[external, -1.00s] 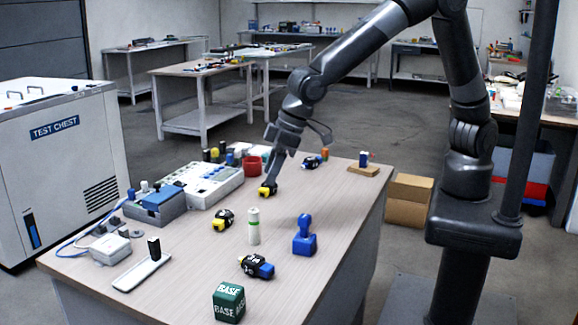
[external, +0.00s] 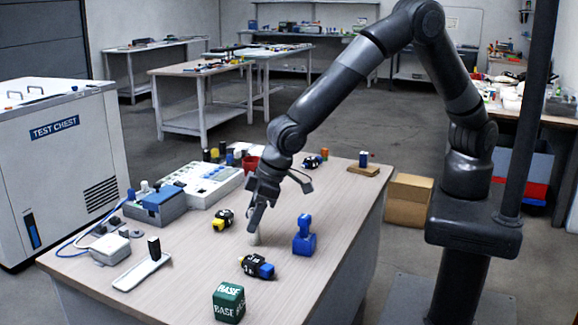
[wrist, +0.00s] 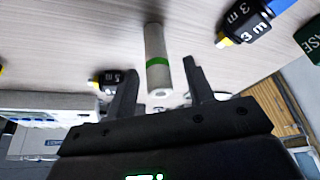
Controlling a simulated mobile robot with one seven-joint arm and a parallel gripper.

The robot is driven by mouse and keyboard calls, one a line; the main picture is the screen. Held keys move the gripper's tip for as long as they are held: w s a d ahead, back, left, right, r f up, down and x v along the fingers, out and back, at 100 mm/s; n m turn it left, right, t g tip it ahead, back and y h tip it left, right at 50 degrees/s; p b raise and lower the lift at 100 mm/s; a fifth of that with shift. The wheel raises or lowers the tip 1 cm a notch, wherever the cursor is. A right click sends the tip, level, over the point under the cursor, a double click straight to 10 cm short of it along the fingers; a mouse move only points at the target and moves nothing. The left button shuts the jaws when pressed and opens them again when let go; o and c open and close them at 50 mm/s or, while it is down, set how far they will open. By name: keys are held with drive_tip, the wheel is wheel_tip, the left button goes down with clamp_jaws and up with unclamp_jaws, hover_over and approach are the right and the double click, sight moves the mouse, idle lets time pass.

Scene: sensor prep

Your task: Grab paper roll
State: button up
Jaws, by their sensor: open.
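The paper roll is a white upright cylinder with a green band. In the wrist view the paper roll (wrist: 156,60) stands just beyond and between my open fingers. In the external view only the lower part of the paper roll (external: 255,239) shows, since my gripper hides the rest. My gripper (external: 255,222) is at the roll, pointing down at it. In the wrist view my gripper (wrist: 157,85) has a finger on each side of the roll's near end, with gaps visible on both sides. It is open and holds nothing.
A blue stamp-like object (external: 304,238) stands close right of the roll. A yellow-black tape measure (external: 223,219) lies to the left, and a blue-black one (external: 257,267) lies in front. A green BASE cube (external: 228,302) sits near the front edge. The table (external: 190,285) is clear around these.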

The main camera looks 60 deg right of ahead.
drive_tip(key=shift+x, duration=0.9)
clamp_jaws()
